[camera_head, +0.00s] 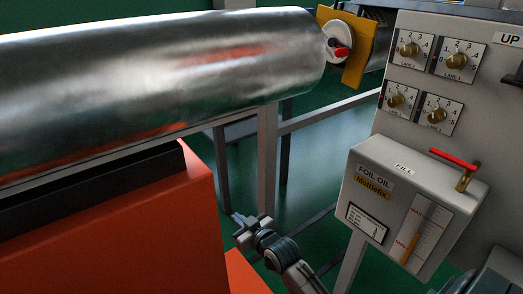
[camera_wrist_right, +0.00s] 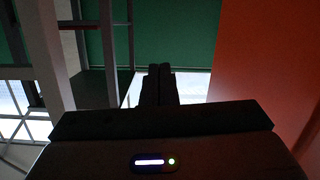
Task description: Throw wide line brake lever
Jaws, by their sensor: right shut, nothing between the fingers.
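A small red lever (camera_head: 342,52) sits on a white round hub at the end of the large foil roll (camera_head: 160,80), beside a yellow bracket (camera_head: 358,62). No label shows on it, so I cannot tell for sure that it is the brake lever. My right gripper (camera_head: 240,219) is low in the head view, below the roll and well apart from the red lever. In the right wrist view its two dark fingers (camera_wrist_right: 159,70) are together with nothing between them. My left gripper is not in view.
An orange machine body (camera_head: 120,230) stands left of my right gripper. A grey oil box (camera_head: 400,175) with a red-handled tap (camera_head: 455,158) is at right, below a panel with several brass dials (camera_head: 409,50). Grey frame posts (camera_head: 267,150) stand behind. Green floor shows between.

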